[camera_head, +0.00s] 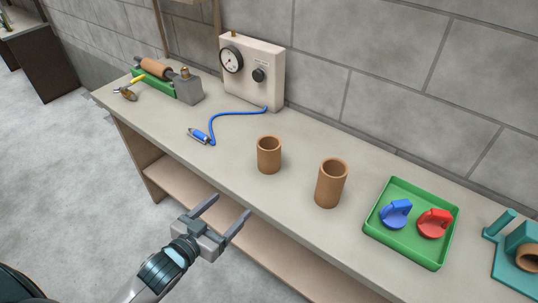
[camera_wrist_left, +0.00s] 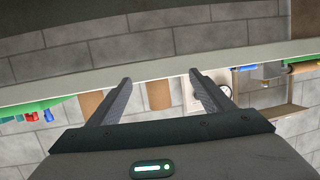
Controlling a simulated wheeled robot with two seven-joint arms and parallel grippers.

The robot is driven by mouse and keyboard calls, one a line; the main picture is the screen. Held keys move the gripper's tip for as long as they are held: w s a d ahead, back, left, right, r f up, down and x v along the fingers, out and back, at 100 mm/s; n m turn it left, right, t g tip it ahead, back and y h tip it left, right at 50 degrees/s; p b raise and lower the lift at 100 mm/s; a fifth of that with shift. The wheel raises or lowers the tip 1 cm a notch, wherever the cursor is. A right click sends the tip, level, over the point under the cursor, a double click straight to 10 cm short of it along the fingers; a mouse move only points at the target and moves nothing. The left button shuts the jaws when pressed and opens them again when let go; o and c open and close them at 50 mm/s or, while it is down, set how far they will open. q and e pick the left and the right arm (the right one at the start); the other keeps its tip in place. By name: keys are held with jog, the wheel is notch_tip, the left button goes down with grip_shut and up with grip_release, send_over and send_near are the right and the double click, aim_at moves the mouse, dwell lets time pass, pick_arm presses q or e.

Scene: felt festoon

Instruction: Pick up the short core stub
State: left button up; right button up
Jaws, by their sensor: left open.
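Two brown hollow cores stand upright on the workbench in the head view. The shorter core stub (camera_head: 269,156) is left of the taller core (camera_head: 329,186). My left gripper (camera_head: 231,206) is open and empty, in front of the bench's front edge, apart from both cores. In the left wrist view, which looks upside down, the short core stub (camera_wrist_left: 158,96) shows between the open fingers of my left gripper (camera_wrist_left: 160,77). The taller core (camera_wrist_left: 91,103) is to its left, partly hidden by a finger. My right gripper is not in view.
A gauge box (camera_head: 252,73) with a blue hose and connector (camera_head: 200,136) stands behind the stub. A green tray (camera_head: 384,238) with blue and red parts lies right of the cores. A teal fixture (camera_head: 514,262) is at far right. The bench (camera_head: 225,160) is clear around the stub.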

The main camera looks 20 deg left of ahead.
pick_arm(q)
jog(key=r+h, duration=0.1)
jog(key=w+r+m+t+h, duration=0.1)
jog(key=r, duration=0.1)
jog(key=w+r+t+h, duration=0.1)
jog(key=r, duration=0.1)
jog(key=shift+w+d+r, duration=0.1)
jog(key=shift+d+r, duration=0.15)
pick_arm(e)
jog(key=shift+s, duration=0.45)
pick_arm(q)
jog(key=p, duration=0.2)
send_near(262, 160)
jog(key=x, duration=0.3)
jog(key=shift+w+r, duration=0.1)
jog(key=p+x, duration=0.1)
jog(key=x, duration=0.3)
jog(key=shift+w+d, duration=0.25)
jog(key=shift+w, duration=0.25)
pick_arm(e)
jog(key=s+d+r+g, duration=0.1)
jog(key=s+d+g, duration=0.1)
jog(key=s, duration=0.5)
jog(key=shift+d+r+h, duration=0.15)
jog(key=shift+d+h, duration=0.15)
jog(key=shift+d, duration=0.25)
pick_arm(q)
jog(key=shift+p, duration=0.3)
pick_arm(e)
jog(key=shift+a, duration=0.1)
